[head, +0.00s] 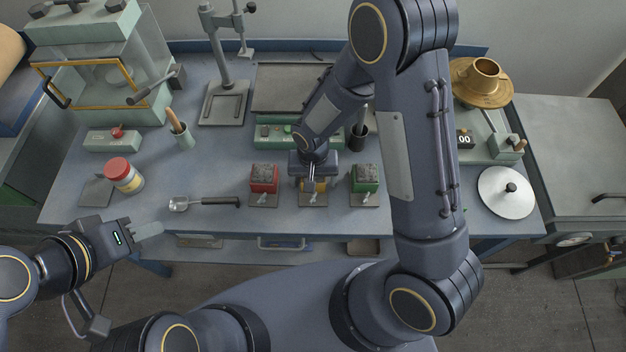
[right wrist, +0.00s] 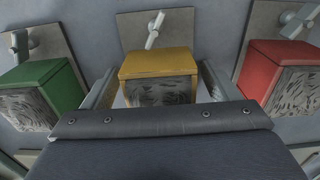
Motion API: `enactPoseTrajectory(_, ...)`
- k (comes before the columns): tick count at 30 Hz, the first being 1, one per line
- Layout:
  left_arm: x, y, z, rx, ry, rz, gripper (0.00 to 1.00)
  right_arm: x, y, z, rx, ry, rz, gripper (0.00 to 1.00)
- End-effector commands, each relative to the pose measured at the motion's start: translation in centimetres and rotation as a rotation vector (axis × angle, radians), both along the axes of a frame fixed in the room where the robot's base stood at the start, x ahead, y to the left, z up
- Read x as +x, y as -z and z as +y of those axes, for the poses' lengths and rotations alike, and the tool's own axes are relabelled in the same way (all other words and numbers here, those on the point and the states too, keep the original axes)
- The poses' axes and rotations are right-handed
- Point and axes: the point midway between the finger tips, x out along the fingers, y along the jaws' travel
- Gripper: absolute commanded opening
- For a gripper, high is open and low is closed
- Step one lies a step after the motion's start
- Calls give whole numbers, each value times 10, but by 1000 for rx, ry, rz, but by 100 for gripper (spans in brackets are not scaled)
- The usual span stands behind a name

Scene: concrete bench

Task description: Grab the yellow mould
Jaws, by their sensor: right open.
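The yellow mould (right wrist: 158,66) stands between the two fingers of my right gripper (right wrist: 160,88) in the right wrist view, with a finger on each side; I cannot tell if they touch it. Its block has a rough grey face, and a small metal clamp lies beyond it. In the head view the yellow mould (head: 314,186) is mostly hidden under my right gripper (head: 312,178), which is open and low over it.
A red mould (head: 264,180) and a green mould (head: 365,180) stand close on either side. A scoop (head: 205,203), a red-lidded jar (head: 123,175) and a cup with a brush (head: 182,138) are to the left. A round metal lid (head: 505,193) is at right.

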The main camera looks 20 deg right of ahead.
Motion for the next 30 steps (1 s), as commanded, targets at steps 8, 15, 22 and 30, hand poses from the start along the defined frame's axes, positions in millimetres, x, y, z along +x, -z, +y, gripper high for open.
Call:
enactPoseTrajectory(8, 0, 0, 0, 0, 0, 0, 36, 0, 0, 0, 0, 0, 0, 52)
enactPoseTrajectory(15, 0, 0, 0, 0, 0, 0, 36, 0, 0, 0, 0, 0, 0, 20)
enactPoseTrajectory(22, 0, 0, 0, 0, 0, 0, 36, 1, -1, 0, 1, 0, -1, 7)
enactPoseTrajectory(30, 0, 0, 0, 0, 0, 0, 36, 1, -8, 1, 2, 1, -5, 7)
